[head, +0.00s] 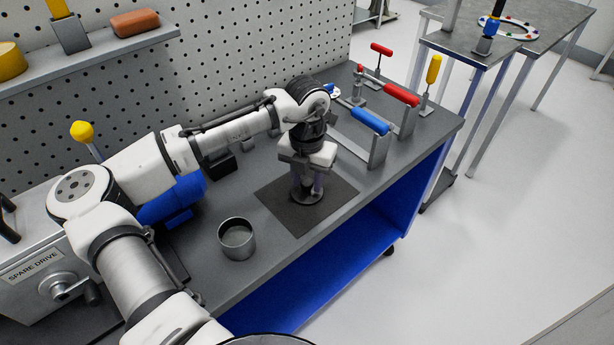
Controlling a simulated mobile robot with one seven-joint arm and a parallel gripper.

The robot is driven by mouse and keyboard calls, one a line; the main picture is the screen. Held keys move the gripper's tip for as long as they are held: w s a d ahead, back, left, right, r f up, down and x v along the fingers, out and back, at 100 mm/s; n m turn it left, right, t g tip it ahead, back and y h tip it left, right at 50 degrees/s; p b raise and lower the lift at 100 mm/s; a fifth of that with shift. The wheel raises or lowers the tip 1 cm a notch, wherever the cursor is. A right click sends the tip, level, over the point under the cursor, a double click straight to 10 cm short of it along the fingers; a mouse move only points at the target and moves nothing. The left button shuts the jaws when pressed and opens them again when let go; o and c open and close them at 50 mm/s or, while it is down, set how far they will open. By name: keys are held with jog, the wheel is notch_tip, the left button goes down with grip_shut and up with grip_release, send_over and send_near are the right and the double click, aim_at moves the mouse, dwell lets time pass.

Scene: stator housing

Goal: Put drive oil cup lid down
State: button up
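The drive oil cup (237,240) is a grey metal cup standing upright and open-topped on the grey bench. A dark round disc, which looks like its lid (307,198), is at the dark mat, right of and behind the cup. My gripper (307,188) points down over the disc, with its fingers at the disc's middle. The fingers and the arm hide most of the disc's top. I cannot tell whether the fingers grip it, or whether it rests on the mat or is just above it.
The dark mat (277,208) has bare room around the disc. Red- and blue-handled tools (368,122) stand in a rack at the bench's right end. A blue motor-like body (172,200) and the spare drive box (38,275) are at left. A pegboard stands behind.

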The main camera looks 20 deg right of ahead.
aim_at(308, 182)
jog(key=shift+o, duration=0.9)
notch_tip(308, 182, up, 12)
jog(key=b, duration=0.2)
jog(key=shift+r, duration=0.2)
jog(key=shift+d, duration=0.1)
dwell(1.0)
